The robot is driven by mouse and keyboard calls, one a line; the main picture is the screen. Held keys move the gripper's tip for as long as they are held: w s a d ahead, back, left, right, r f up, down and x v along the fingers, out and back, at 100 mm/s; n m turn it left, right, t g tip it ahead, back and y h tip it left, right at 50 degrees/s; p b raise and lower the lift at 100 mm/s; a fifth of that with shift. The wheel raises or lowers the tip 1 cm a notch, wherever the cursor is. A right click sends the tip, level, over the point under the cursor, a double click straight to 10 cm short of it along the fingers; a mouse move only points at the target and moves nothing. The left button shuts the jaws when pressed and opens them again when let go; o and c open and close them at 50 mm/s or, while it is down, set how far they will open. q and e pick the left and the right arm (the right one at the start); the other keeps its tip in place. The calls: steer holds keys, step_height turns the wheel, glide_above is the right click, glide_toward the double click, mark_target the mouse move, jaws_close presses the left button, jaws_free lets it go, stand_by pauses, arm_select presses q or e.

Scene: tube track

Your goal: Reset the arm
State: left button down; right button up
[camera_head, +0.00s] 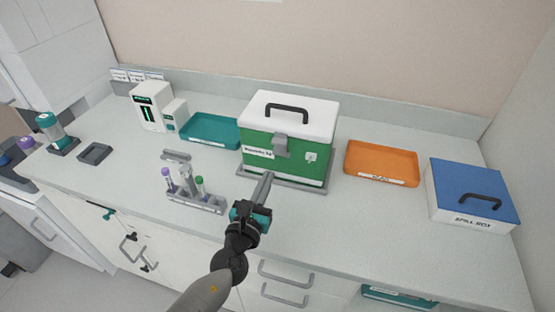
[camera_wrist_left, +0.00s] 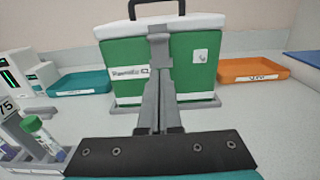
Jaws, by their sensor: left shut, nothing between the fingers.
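My left gripper (camera_head: 264,186) is shut and empty, just in front of the green box (camera_head: 262,150) with a white lid (camera_head: 295,112). In the left wrist view, the shut fingers (camera_wrist_left: 160,100) overlap the box's front (camera_wrist_left: 190,75) below its grey latch (camera_wrist_left: 158,40). I cannot tell whether the fingertips touch the box. The lid is closed, with a black handle on top. The box stands on a grey base (camera_head: 300,184). My right gripper is not in view.
A tube rack (camera_head: 195,203) with several capped tubes stands left of my gripper. A teal tray (camera_head: 208,131) and an orange tray (camera_head: 380,165) flank the box. A blue-lidded spill box (camera_head: 470,195) is at right. The counter's front right is clear.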

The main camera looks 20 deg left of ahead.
arm_select(q)
steer(key=shift+s, duration=0.75)
